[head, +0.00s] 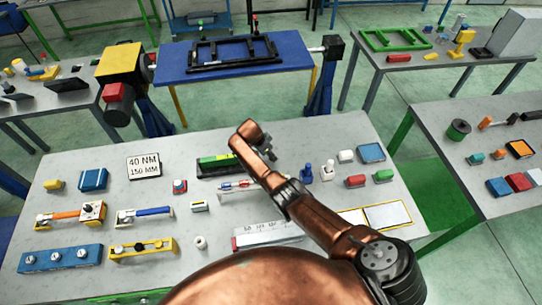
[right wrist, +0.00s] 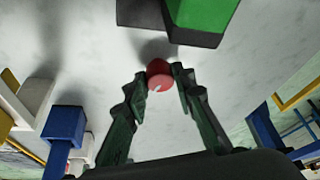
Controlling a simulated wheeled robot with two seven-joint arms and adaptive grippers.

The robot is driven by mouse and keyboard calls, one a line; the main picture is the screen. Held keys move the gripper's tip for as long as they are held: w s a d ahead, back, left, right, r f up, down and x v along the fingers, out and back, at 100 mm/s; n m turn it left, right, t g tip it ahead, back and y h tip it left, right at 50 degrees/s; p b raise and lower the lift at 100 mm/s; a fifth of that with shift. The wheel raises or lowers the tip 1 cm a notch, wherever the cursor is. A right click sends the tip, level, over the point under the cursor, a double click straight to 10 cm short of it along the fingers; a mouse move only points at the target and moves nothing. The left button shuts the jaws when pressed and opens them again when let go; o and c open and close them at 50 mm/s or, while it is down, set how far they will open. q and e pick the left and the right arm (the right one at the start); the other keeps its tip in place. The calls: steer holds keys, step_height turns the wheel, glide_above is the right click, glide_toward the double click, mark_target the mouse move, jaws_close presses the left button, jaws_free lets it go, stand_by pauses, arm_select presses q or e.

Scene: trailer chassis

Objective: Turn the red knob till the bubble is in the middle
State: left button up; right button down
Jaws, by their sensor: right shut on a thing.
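The red knob (right wrist: 159,72) is in the right wrist view, between the fingertips of my right gripper (right wrist: 161,79), which is shut on it. A pale mark shows on the knob's face. Beside it is a green block on a black base (right wrist: 200,14). In the head view this green block (head: 217,161) lies near the middle of the bench, left of my right gripper (head: 267,153). My right arm hides the knob there. I cannot make out the bubble in either view. My left gripper is not in view.
The grey bench (head: 120,200) holds many small items around the arm. A blue bottle (head: 306,174) and a white bottle (head: 327,171) stand close to the right of the gripper. A blue table (head: 180,65) with a black frame stands behind.

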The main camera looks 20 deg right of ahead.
steer(key=c, duration=1.6)
jaws_free()
steer(key=v, duration=1.2)
steer(key=shift+d, duration=0.1)
